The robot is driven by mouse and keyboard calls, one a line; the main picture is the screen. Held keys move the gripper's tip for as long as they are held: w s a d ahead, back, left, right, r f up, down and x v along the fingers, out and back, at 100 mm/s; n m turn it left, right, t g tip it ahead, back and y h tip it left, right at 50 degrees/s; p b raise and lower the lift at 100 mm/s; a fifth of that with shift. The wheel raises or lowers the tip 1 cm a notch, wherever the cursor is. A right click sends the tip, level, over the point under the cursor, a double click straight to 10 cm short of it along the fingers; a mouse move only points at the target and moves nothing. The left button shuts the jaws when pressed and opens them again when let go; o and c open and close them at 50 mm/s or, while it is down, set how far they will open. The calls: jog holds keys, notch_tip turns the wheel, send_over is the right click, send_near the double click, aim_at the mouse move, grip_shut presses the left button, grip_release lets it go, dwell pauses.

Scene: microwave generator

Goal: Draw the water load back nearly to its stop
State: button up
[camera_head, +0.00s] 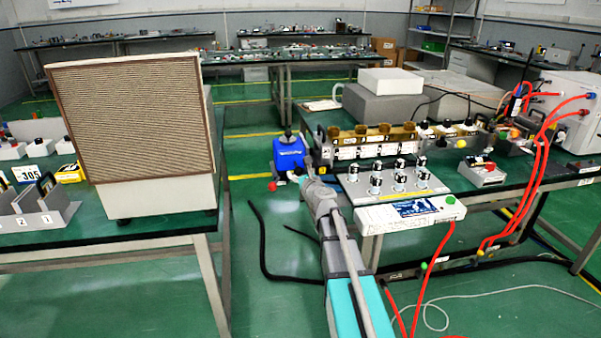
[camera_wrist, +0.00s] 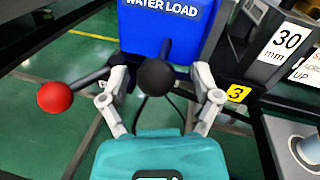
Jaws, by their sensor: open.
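The water load (camera_wrist: 160,32) is a blue box with white lettering, at the top of the wrist view. In the head view the blue water load (camera_head: 289,152) stands at the left end of the right-hand bench. A round black knob (camera_wrist: 156,78) shows in front of it in the wrist view. A red ball (camera_wrist: 55,97) on a black lever sticks out to the left. My gripper (camera_wrist: 161,80) is open, with one finger on each side of the black knob. I cannot tell whether either finger touches it.
A holder marked 30 mm (camera_wrist: 287,42) and a yellow "3" label (camera_wrist: 237,93) are close on the right. In the head view, a panel with several black-and-silver knobs (camera_head: 390,180) lies right of my arm. A large mesh-fronted box (camera_head: 135,120) stands on the left bench.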

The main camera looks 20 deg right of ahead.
jog(key=s, duration=1.2)
jog(key=shift+d, duration=0.2)
jog(key=shift+w+a, duration=0.1)
jog(key=s+a+f+n+g+y, duration=0.3)
jog(key=a+f+n+g, duration=0.15)
jog(key=a+n, duration=0.45)
jog(key=s+a+f+n+g+y, duration=0.25)
jog(key=a+f+n+g, duration=0.2)
jog(key=a+n, duration=0.4)
jog(key=s+d+f+n+g+h, duration=0.1)
jog(key=s+f+n+g+h, duration=0.3)
jog(key=s+n, duration=0.35)
jog(key=s+f+n+g+h, duration=0.2)
jog(key=s+f+n+g, duration=0.35)
jog(key=n, duration=0.25)
notch_tip(320, 180, up, 26)
jog(key=p, duration=2.5)
jog(key=shift+s+d+f+p, duration=0.15)
jog(key=shift+s+d+p, duration=0.05)
jog(key=shift+s+p, duration=0.2)
